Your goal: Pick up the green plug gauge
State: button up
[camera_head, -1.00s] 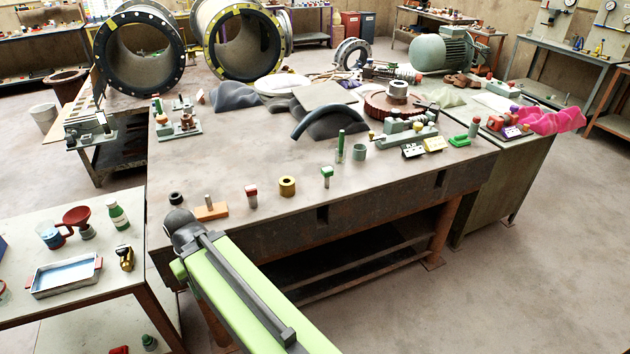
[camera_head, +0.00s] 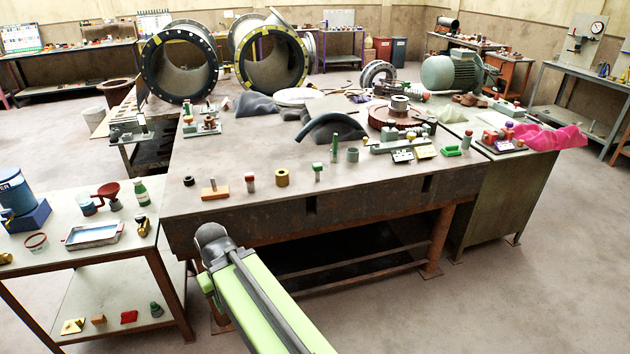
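Two upright green pieces stand near the front edge of the main workbench (camera_head: 230,165). One is a short grey pin with a green head (camera_head: 317,172). The other is a taller, slim green cylinder (camera_head: 335,148) a little behind it and to the right. I cannot tell for certain which is the green plug gauge. A similar grey pin with a red head (camera_head: 250,182) stands to the left. My arm, light green with a grey rounded joint, reaches up from the bottom, in front of the bench edge. My gripper does not show, and nothing visible touches either green piece.
Along the bench front stand a brass ring (camera_head: 282,177), an orange block with a pin (camera_head: 214,189), a black ring (camera_head: 188,181) and a grey-green sleeve (camera_head: 352,155). A dark curved liner (camera_head: 330,126) lies behind. A lower side table (camera_head: 110,255) holds a tray (camera_head: 93,235).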

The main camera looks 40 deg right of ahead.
aim_at(317, 167)
jog(key=z, duration=0.2)
jog(key=i, duration=0.9)
jog(key=u, duration=0.1)
